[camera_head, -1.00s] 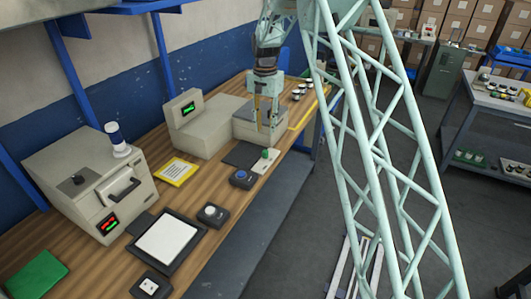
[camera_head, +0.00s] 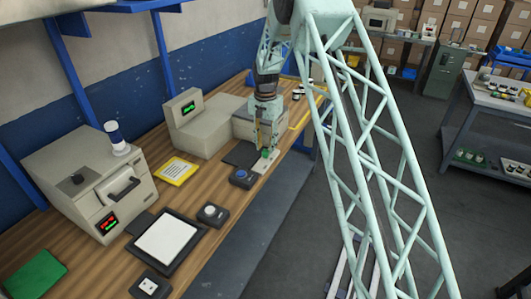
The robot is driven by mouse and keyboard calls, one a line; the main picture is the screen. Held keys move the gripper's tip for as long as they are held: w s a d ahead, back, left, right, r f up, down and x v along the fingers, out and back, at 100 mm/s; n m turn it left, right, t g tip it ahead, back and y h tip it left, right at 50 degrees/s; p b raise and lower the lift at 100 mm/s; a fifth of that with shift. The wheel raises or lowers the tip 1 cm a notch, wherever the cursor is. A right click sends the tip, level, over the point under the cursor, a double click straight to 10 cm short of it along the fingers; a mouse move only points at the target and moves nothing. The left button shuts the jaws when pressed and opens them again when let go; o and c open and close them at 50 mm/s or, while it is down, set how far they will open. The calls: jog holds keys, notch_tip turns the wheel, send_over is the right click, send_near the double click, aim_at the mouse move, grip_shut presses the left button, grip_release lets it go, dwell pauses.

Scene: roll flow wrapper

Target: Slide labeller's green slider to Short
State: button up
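The labeller (camera_head: 205,125) is a beige machine with a small green-lit display, standing at the back of the wooden bench. The green slider (camera_head: 265,153) is a small green knob on a pale plate (camera_head: 263,164) near the bench's front edge. My gripper (camera_head: 265,149) points down right at the green knob, its fingers around or just behind it. The knob is partly hidden, and I cannot tell whether the fingers touch it. The slider's markings are too small to read.
A blue button box (camera_head: 242,178) sits just left of the slider plate. A black knob box (camera_head: 213,214), a yellow-framed sheet (camera_head: 176,171) and a black-framed white pad (camera_head: 167,242) lie further left. Several small jars stand behind my arm. A beige machine (camera_head: 92,183) stands at left.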

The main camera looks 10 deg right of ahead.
aim_at(266, 150)
jog(key=shift+f, duration=1.8)
grip_shut()
